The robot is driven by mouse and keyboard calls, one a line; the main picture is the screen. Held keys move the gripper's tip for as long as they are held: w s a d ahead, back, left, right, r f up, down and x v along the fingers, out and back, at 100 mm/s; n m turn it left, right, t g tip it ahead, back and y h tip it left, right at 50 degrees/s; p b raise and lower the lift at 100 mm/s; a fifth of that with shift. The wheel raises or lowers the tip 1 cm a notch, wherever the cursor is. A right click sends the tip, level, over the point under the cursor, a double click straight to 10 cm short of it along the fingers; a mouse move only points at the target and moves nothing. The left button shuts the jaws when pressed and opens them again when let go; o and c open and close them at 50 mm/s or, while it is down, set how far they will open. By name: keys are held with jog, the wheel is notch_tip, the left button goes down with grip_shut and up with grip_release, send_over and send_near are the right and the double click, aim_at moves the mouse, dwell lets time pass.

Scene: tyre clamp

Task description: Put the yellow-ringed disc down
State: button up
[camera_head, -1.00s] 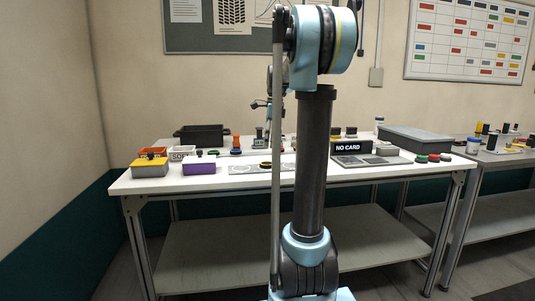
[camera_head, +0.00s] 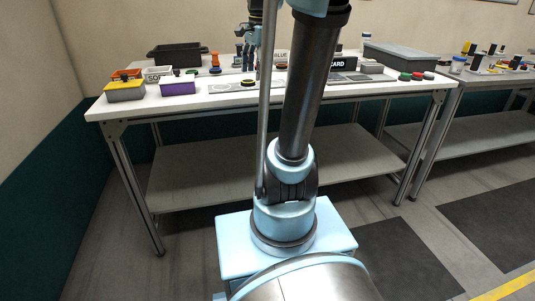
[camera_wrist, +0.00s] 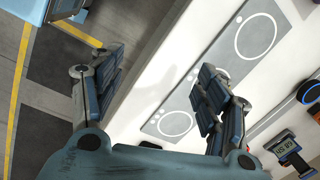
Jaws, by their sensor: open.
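The yellow-ringed disc (camera_head: 248,82) is small and dark in the head view. It lies on the grey plate (camera_head: 220,88) near the front edge of the table. My gripper (camera_head: 244,60) is just above and behind it in that picture. In the wrist view my gripper (camera_wrist: 162,62) has its two fingers spread wide with nothing between them. The grey plate (camera_wrist: 205,65) shows there with a large circle outline and a smaller one, both empty. I cannot make out the disc in the wrist view; the right finger covers part of the plate.
A yellow-topped box (camera_head: 125,92) and a purple box (camera_head: 178,86) stand at the left front. A black crate (camera_head: 175,54) is behind. A grey lidded box (camera_head: 408,57) is at the right. A device with a display (camera_wrist: 285,145) is near the right finger.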

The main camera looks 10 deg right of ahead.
jog(key=s+f+n+t, duration=0.1)
jog(key=s+f+n, duration=1.3)
jog(key=s+f, duration=0.8)
jog(key=shift+a+f+h, duration=0.15)
jog(key=shift+a+h, duration=0.15)
jog(key=shift+h, duration=0.1)
